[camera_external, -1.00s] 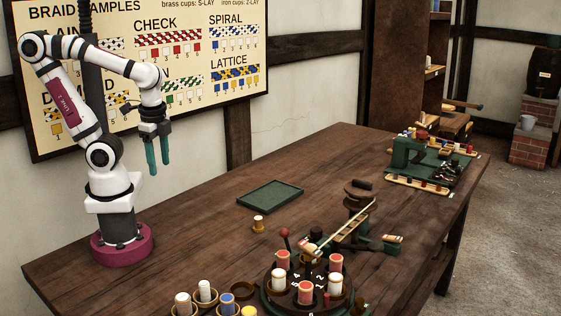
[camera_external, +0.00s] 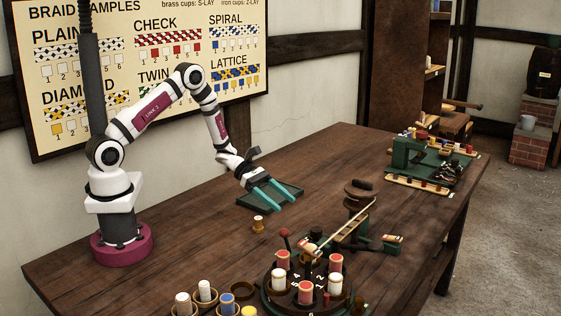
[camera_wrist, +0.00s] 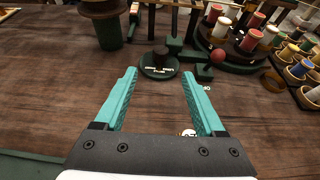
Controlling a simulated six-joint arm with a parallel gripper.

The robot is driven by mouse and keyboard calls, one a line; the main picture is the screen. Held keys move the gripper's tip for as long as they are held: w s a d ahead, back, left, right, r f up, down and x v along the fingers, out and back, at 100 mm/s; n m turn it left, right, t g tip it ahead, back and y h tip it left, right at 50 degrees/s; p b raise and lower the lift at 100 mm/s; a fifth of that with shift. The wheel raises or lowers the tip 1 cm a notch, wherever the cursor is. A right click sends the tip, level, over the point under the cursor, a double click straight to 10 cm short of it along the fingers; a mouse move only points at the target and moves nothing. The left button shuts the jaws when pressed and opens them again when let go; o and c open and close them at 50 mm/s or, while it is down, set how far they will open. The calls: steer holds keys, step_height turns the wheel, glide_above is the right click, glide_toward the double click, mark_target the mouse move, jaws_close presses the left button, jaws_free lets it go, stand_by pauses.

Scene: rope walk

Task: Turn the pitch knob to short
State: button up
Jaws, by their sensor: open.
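The pitch knob (camera_wrist: 160,56) is a dark upright knob on a round dark green base with small pale lettering, in the upper middle of the wrist view. The lettering is too small to read, so I cannot tell its setting. In the external view I cannot make the knob out clearly. My gripper (camera_external: 288,205) is tilted forward and low over the green tray (camera_external: 256,205). In the wrist view my gripper (camera_wrist: 159,76) has its two teal fingers apart with nothing between the tips. The knob appears beyond the fingertips, roughly centred between them.
A red-ball lever (camera_wrist: 217,56) stands right of the knob, and a carousel with bobbins (camera_external: 305,295) lies beyond it. A green post with a brown top (camera_wrist: 105,25) stands left. Cups (camera_external: 205,292) line the front edge.

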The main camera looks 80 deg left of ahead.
mark_target(314, 228)
steer(key=x, duration=1.2)
steer(key=shift+d+f, duration=0.1)
steer(key=shift+c, duration=0.2)
jaws_close()
